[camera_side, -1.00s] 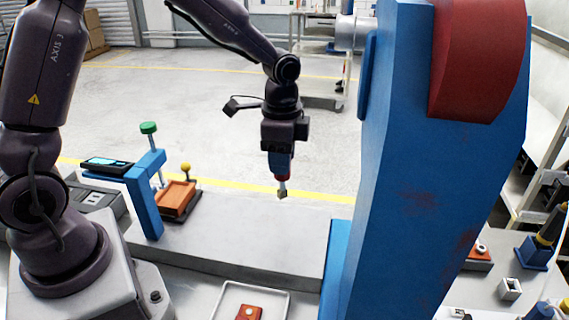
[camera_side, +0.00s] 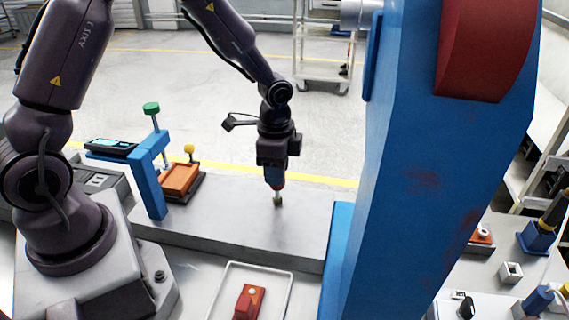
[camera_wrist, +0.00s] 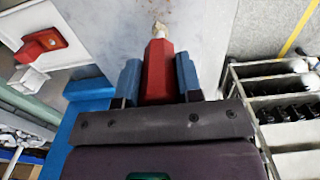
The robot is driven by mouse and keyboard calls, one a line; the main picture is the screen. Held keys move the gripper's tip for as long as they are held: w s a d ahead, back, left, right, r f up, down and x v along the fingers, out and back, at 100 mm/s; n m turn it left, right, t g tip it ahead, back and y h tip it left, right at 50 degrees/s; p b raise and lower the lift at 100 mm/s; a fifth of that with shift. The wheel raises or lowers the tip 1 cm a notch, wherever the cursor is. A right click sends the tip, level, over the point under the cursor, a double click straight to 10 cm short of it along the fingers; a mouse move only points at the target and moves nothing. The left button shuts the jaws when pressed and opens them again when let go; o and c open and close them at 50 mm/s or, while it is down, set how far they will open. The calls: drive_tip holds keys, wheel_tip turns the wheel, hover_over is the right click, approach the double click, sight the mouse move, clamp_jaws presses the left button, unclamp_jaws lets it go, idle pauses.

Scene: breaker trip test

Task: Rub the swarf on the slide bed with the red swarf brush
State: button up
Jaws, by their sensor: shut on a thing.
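My gripper (camera_side: 276,183) points straight down, its blue fingers shut on the red swarf brush (camera_wrist: 158,75). In the side view the brush's pale tip (camera_side: 277,200) is at the top of the grey slide bed (camera_side: 225,215). I cannot tell whether it touches. In the wrist view the tan bristles (camera_wrist: 158,30) point away from my fingers over the slide bed (camera_wrist: 205,35). Faint brownish specks, possibly swarf (camera_wrist: 178,5), show at the top edge of that view, just beyond the bristles.
A tall blue machine column (camera_side: 420,170) stands right of the bed. A blue clamp (camera_side: 151,180) with a green knob and an orange block (camera_side: 180,178) are at the left. A white tray (camera_side: 222,292) with a red block (camera_side: 249,300) lies in front.

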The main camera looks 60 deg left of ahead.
drive_tip(key=shift+s+a, duration=1.95)
drive_tip(key=shift+s, duration=0.05)
drive_tip(key=shift+w+d, duration=2.55)
wheel_tip(320, 180, up, 8)
